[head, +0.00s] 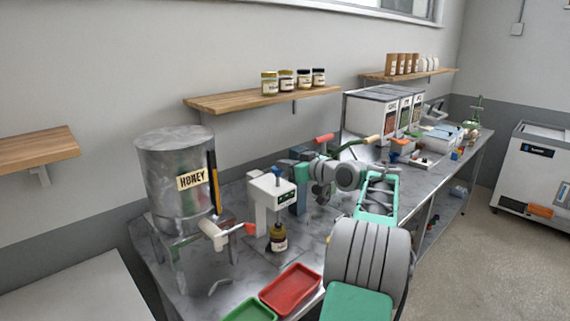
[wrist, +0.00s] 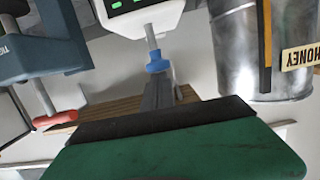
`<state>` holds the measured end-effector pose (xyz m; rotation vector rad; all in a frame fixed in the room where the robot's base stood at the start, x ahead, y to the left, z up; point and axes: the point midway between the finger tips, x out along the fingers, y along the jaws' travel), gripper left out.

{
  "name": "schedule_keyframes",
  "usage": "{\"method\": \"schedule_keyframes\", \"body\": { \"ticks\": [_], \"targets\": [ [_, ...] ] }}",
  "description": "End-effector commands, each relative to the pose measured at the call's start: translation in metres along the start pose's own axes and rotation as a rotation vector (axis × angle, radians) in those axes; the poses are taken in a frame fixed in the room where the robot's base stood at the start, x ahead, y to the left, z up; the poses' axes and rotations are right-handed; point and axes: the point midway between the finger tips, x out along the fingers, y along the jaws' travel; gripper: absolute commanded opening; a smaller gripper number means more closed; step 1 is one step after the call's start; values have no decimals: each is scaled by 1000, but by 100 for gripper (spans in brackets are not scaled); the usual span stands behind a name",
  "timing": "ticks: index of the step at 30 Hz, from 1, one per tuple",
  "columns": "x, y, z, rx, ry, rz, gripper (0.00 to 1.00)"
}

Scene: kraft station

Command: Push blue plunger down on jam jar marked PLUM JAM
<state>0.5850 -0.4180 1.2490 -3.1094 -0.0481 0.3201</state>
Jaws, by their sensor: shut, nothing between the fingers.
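A white dispensing head (head: 271,190) with a green display stands on the metal bench. A blue plunger knob (head: 277,170) on a thin grey rod rises from its top. In the wrist view, which is upside down, the blue plunger (wrist: 158,63) lies just beyond my fingertips. A small jar (head: 279,238) stands upright under the head; its label is too small to read. My gripper (head: 283,168) is shut and empty at the plunger's height, reaching in from the right. The shut fingers (wrist: 160,90) line up with the knob; I cannot tell whether they touch.
A metal HONEY tank (head: 165,160) stands left of the dispenser. A blue-teal device with a red handle (head: 324,138) stands close by on the right. Red (head: 290,289) and green (head: 250,311) trays lie at the bench front. A wooden shelf (head: 225,101) with jars hangs behind.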

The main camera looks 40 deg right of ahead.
Motion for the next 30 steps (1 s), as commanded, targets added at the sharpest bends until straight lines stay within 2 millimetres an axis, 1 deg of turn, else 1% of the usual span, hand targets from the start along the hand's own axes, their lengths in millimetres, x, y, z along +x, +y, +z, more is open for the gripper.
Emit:
{"method": "schedule_keyframes", "body": {
  "ticks": [1, 3, 6, 14, 30],
  "targets": [
    [5, 0, 23, 2, -2, 0, 0],
    [7, 1, 33, 2, -1, 0, 0],
    [8, 1, 39, 5, -6, -1, 0],
    [9, 1, 45, 17, -14, -4, 0],
    [9, 1, 46, 17, -15, -4, 0]
  ]
}}
